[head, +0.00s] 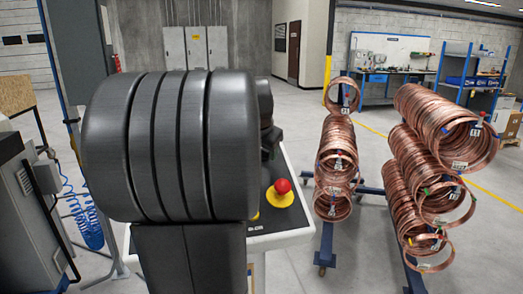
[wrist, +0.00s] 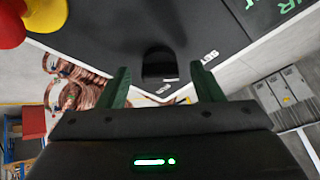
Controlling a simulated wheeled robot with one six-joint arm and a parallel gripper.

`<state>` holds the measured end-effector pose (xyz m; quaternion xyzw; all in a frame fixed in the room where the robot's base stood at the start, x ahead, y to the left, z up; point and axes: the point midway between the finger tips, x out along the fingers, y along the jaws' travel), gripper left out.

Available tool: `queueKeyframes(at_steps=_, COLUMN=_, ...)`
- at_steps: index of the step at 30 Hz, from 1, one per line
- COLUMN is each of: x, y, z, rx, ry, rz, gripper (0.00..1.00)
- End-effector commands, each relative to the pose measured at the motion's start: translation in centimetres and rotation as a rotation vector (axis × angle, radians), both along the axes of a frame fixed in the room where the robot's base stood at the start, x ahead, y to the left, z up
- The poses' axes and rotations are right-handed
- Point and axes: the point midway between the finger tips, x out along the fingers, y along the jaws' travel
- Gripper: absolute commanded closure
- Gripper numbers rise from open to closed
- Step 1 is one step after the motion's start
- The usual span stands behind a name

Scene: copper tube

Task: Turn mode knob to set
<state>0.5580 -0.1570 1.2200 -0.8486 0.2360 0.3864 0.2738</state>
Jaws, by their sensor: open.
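The black mode knob (wrist: 160,64) stands on the dark control panel (wrist: 110,45) in the wrist view. It has a pale mark at its lower edge. A small white label (wrist: 209,57), which seems to read SET upside down, lies to the right of the knob. My gripper (wrist: 163,84) is open, with one green finger on either side of the knob in the picture. I cannot tell how far the fingertips are from the panel, and no contact shows. In the head view my own dark arm hides the knob and most of the panel.
A red push button (head: 282,186) on a yellow base sits on the panel near the knob. Copper tube coils (head: 335,165) hang on racks to the right. Blue coiled hose (head: 88,225) hangs at the left. Floor between the console and the back cabinets (head: 195,48) is clear.

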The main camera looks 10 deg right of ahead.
Motion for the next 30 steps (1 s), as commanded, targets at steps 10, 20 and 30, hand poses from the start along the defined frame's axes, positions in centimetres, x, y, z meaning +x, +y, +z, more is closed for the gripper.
queueKeyframes(at_steps=10, x=-4.5, y=1.5, z=6.1, rx=0.000, ry=-0.007, rz=0.001, gripper=0.40)
queueKeyframes(at_steps=20, x=-7.3, y=2.4, z=9.8, rx=0.000, ry=-0.003, rz=0.001, gripper=0.40)
queueKeyframes(at_steps=30, x=-7.6, y=2.4, z=10.0, rx=0.000, ry=-0.001, rz=0.000, gripper=0.40)
